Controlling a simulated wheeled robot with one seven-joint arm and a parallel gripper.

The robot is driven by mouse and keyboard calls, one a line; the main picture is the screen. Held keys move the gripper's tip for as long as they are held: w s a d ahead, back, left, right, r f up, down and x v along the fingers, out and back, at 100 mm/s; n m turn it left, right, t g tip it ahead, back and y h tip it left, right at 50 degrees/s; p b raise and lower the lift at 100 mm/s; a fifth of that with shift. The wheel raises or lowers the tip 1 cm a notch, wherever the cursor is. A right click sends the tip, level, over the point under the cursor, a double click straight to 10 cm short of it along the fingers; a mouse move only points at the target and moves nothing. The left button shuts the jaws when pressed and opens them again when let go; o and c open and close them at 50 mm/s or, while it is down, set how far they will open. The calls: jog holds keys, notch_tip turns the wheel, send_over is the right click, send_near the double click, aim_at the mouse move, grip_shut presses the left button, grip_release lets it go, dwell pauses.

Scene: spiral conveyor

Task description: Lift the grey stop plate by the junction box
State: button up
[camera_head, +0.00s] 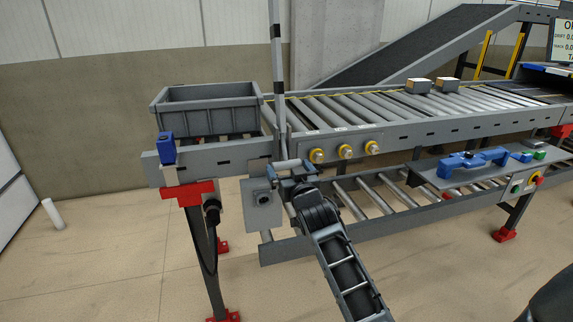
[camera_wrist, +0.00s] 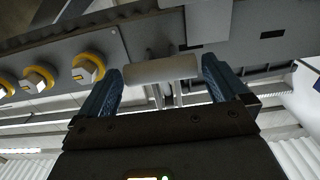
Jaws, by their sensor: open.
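My gripper (camera_head: 290,169) is open at the near side of the conveyor frame, beside the grey junction box (camera_head: 262,205). In the wrist view, its blue fingers (camera_wrist: 162,84) stand either side of a pale horizontal bar (camera_wrist: 160,68). A small gap shows at the right finger; contact at the left finger is unclear. The bar appears joined to a grey upright behind it. A narrow grey upright plate (camera_head: 281,118), seemingly the stop plate, stands above my gripper between the grey bin and the rollers. Its lower part is hidden by my gripper.
A grey bin (camera_head: 205,92) sits at the conveyor's left end. Yellow-ringed knobs (camera_head: 345,151) line the frame right of my gripper. Two boxes (camera_head: 418,86) rest on the rollers. A blue tool (camera_head: 462,162) lies on a side shelf. A striped pole (camera_head: 277,45) rises above my gripper.

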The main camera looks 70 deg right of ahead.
jog(key=shift+x, duration=1.3)
jog(key=shift+c, duration=0.3)
jog(key=c, duration=1.2)
jog(key=shift+o, duration=0.2)
jog(key=b, duration=0.2)
jog(key=f+b, duration=0.1)
jog(key=b, duration=0.1)
jog(key=shift+w+d+t+h, duration=0.25)
jog(key=shift+t+h, duration=0.05)
jog(key=shift+t, duration=0.1)
jog(key=b, duration=0.2)
jog(key=h+b, duration=0.1)
jog(key=b, duration=0.2)
jog(key=shift+w+d+f, duration=0.2)
jog(key=shift+w+d, duration=0.05)
jog(key=shift+d, duration=0.05)
jog(key=shift+w+d+r+t+b, duration=0.1)
jog(key=shift+r+t+b, duration=0.05)
jog(key=shift+t+b, duration=0.35)
jog(key=shift+r, duration=0.15)
